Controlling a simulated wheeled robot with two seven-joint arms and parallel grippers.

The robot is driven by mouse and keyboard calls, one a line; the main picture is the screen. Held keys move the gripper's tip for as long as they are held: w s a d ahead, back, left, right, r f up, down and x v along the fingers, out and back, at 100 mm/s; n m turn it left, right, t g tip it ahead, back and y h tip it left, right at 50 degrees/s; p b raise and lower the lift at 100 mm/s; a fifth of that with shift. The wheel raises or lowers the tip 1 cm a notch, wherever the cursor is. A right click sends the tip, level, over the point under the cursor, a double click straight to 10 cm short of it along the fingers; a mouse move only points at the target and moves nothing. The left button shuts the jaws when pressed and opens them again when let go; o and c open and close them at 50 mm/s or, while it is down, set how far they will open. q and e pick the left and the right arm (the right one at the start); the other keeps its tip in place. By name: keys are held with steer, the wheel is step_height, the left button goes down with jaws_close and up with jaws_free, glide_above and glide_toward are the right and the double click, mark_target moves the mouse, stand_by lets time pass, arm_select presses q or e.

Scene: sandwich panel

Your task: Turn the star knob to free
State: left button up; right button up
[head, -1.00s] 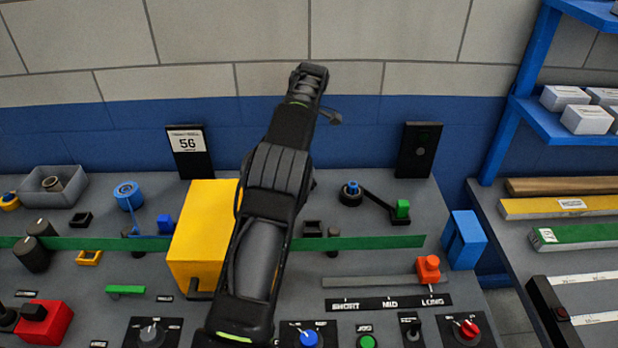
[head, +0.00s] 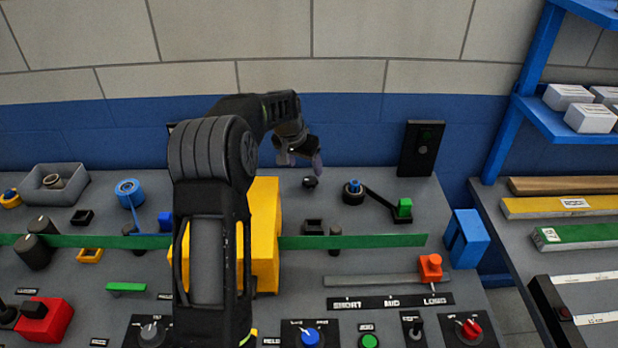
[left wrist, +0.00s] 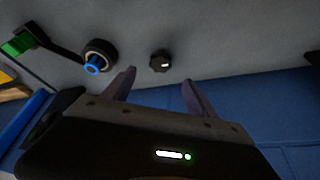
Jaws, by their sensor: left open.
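A small black knob (head: 310,182) with a lobed outline stands on the grey panel top near its back edge, behind the yellow block. It also shows in the left wrist view (left wrist: 160,61), between and just beyond my two fingertips. I take it for the star knob; no marking on it is readable. My left gripper (head: 299,157) is open and empty. In the head view it hangs above and slightly left of the knob, apart from it. My right gripper is in neither view.
A blue-centred black roller (head: 353,192) with a black arm and green block (head: 404,207) stands right of the knob. The yellow block (head: 264,230) is in front, partly behind my arm. A green strip (head: 370,242) crosses the panel. A black post (head: 421,148) stands at the back.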

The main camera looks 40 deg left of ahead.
mark_target(310, 180)
arm_select(q)
steer(key=shift+f, duration=0.1)
steer(key=p+x, duration=0.2)
steer(key=x, duration=0.5)
steer(key=shift+w+f, duration=0.15)
steer(key=shift+f, duration=0.2)
